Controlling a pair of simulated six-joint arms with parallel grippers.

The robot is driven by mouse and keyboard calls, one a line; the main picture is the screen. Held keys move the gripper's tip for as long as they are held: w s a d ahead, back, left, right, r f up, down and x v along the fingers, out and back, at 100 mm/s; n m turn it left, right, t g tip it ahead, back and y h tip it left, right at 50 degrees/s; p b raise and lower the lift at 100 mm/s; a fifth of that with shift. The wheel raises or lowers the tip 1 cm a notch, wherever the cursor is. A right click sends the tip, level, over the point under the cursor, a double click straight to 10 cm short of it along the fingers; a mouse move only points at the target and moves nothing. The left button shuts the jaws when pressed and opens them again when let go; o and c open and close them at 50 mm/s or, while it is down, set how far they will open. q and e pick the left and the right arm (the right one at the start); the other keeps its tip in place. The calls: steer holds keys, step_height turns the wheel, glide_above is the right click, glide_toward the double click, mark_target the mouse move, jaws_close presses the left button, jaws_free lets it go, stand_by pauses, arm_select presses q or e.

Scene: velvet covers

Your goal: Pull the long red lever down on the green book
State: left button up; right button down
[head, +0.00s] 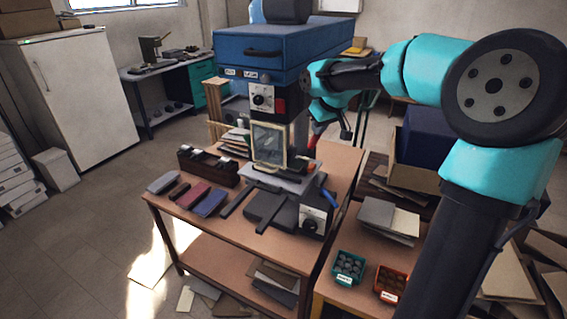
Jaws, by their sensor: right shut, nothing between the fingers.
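A blue press (265,48) stands on the wooden table, with a dial box (263,97) on its front. A pale yellow-green framed panel (269,144) stands upright under it, above a grey plate; I cannot tell if it is the green book. A small red part (314,138) shows just right of the panel, partly hidden; I cannot tell if it is the long red lever. My right gripper (346,131) is shut and empty, to the right of the press and apart from the panel in the picture. My left gripper is out of view.
A second dial box (314,219) stands at the front right. Green (349,266) and orange (392,283) trays sit on the right-hand table.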

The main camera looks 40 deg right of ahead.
steer(key=shift+f, duration=0.1)
step_height(320, 180, up, 17)
steer(key=shift+w+d, duration=0.2)
steer(key=shift+d, duration=0.15)
stand_by(1.2)
steer(key=shift+r, duration=0.2)
step_height(320, 180, up, 4)
steer(key=shift+f, duration=0.1)
stand_by(0.4)
stand_by(0.4)
